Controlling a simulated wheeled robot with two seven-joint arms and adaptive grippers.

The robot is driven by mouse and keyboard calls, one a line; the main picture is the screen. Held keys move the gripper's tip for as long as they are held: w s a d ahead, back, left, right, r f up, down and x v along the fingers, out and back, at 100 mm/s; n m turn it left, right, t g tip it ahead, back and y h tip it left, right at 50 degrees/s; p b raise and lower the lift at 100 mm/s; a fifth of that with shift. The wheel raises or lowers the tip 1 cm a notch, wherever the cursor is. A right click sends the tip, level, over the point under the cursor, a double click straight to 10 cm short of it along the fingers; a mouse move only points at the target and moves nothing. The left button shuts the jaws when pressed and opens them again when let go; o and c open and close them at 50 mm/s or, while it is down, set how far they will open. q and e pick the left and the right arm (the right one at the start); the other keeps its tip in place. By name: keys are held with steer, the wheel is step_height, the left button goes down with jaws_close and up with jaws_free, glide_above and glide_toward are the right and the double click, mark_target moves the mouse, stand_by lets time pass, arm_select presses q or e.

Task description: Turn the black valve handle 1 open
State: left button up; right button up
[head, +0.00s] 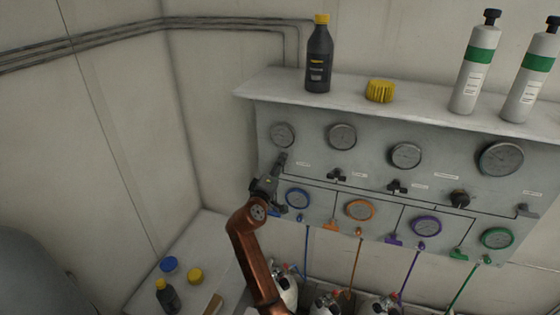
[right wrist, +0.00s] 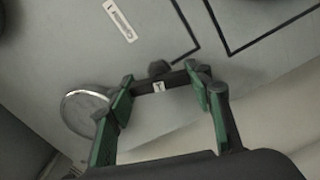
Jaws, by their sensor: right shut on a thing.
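The black valve handle 1 (right wrist: 174,81) shows in the right wrist view as a dark bar with a small white "1" label, lying across between my fingers. My right gripper (head: 279,164) is at the far left valve of the panel (head: 376,180), below the first grey gauge. In the right wrist view its green-padded fingers stand at the two ends of the bar and are shut on it. A dark round knob shows just behind the bar. In the head view my gripper mostly hides this handle. My left gripper is not in view.
Other black valves (head: 397,187) run along the panel to the right. A blue-ringed gauge (head: 297,198) is close below my gripper. A side table (head: 215,232) stands lower left.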

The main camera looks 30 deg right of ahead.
steer(key=shift+n+p, duration=0.7)
steer(key=shift+n, duration=0.1)
steer(key=o, duration=1.2)
steer(key=shift+a, duration=0.1)
steer(key=shift+c, duration=0.2)
steer(key=v, duration=1.2)
steer(key=shift+f, duration=0.15)
